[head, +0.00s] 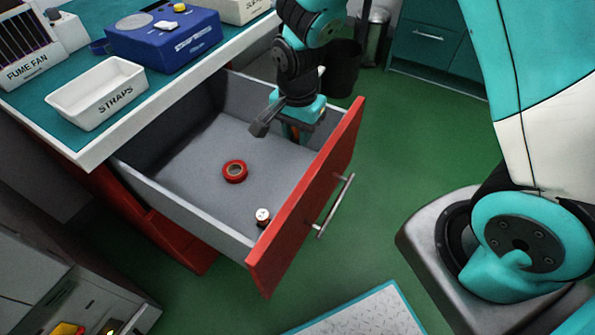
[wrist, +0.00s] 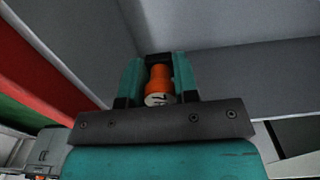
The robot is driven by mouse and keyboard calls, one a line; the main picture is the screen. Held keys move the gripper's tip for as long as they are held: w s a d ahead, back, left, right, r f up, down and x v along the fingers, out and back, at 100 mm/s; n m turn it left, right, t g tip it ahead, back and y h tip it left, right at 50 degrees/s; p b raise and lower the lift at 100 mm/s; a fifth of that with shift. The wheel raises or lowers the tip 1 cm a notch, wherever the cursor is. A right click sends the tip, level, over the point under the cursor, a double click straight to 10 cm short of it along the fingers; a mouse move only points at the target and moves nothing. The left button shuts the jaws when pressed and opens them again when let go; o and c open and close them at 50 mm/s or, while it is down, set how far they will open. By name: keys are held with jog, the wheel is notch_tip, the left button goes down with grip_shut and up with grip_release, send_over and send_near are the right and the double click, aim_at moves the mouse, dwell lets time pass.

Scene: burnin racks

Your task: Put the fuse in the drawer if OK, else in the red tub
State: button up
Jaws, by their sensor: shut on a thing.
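My gripper (head: 293,130) is over the far end of the open drawer, pointing down. In the wrist view its two fingers (wrist: 158,84) are shut on an orange cylinder with a pale, dark-marked end, which looks like the fuse (wrist: 158,76). In the head view the fuse is mostly hidden, with only a bit of orange showing below the gripper. The drawer (head: 190,215) is grey inside with a red front and is pulled well out. The red tub cannot be made out in either view.
In the drawer lie a red ring like a tape roll (head: 235,171) and a small pale-topped cylinder (head: 262,217). On the bench stand a white STRAPS tray (head: 75,112) and a blue device (head: 160,45). A dark bin (head: 342,70) stands behind. Green floor is clear right of the drawer.

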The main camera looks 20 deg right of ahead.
aim_at(298, 177)
notch_tip(298, 177, down, 13)
jog(key=shift+r+b, duration=0.1)
jog(key=shift+b, duration=0.6)
jog(key=o, duration=1)
